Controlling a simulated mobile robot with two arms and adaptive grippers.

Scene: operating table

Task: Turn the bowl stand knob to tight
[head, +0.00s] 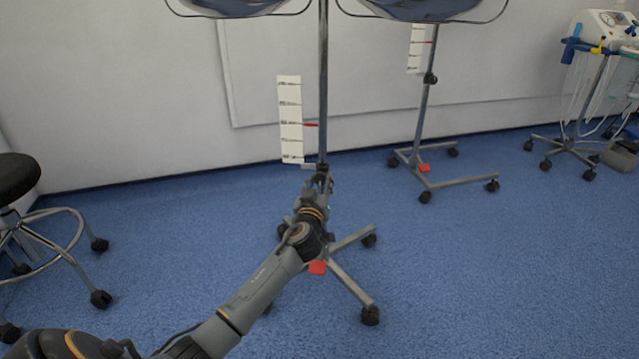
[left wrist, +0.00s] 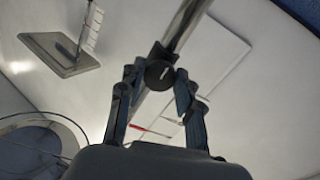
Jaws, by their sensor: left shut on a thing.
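The near bowl stand (head: 323,85) is a grey pole on a wheeled base, with a bowl at the top cut by the picture's edge. My left gripper (head: 321,180) is at the lower part of the pole and mostly covers the clamp there. In the left wrist view, the round black knob (left wrist: 159,75) sits on the pole between the two fingers of my left gripper (left wrist: 160,82). The fingers are shut on it from both sides. A short light mark shows on the knob's face. My right gripper is in neither view.
A white scale card (head: 290,118) with a red pointer (head: 311,125) is beside the pole. A second stand (head: 424,120) is behind to the right. A stool (head: 40,225) is at left and a wheeled machine (head: 605,30) at far right. The blue floor at front right is clear.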

